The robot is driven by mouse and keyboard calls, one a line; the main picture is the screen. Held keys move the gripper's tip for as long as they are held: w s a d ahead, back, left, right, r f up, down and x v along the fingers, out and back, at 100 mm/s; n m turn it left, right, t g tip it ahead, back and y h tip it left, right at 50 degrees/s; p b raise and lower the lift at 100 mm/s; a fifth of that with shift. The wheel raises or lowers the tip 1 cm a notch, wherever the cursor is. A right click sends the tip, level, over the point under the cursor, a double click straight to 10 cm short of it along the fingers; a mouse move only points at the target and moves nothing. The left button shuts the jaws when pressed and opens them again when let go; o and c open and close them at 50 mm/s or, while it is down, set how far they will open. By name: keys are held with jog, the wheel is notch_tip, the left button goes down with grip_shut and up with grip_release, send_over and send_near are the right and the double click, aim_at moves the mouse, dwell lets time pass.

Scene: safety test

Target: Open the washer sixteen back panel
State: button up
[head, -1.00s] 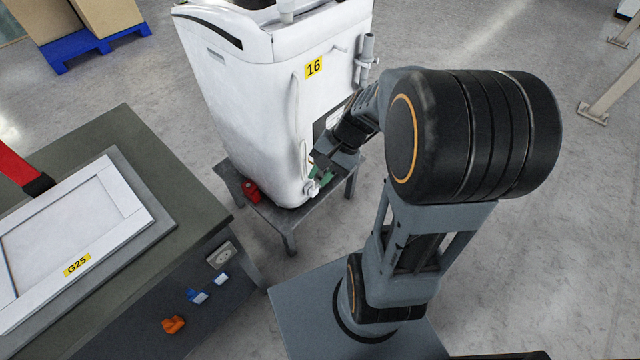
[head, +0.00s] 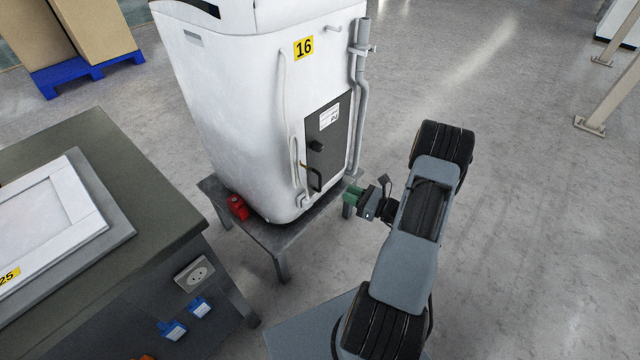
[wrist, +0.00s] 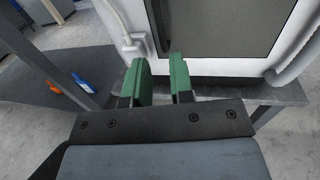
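Washer sixteen (head: 225,110) is a white machine with a yellow "16" label (head: 304,47), standing on a low grey stand. Its dark back panel (head: 341,125) looks flush with the white body. The panel carries a black knob (head: 318,146) and a black handle (head: 315,180) near its lower left. The wrist view shows the panel's lower part (wrist: 215,30) and the handle (wrist: 158,28). My gripper (head: 352,194) is at the panel's lower right, apart from it. Its green fingers (wrist: 163,72) are spread with nothing between them, below the panel in the wrist view.
A grey pipe (head: 361,100) runs down the washer's right side, and a white hose (head: 287,110) lies left of the panel. A red object (head: 238,207) sits on the stand (head: 262,232). A workbench (head: 120,180) stands at left.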

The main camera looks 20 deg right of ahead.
aim_at(320, 190)
jog(key=b+x, duration=0.1)
jog(key=x, duration=1)
jog(key=shift+w, duration=0.1)
grip_shut()
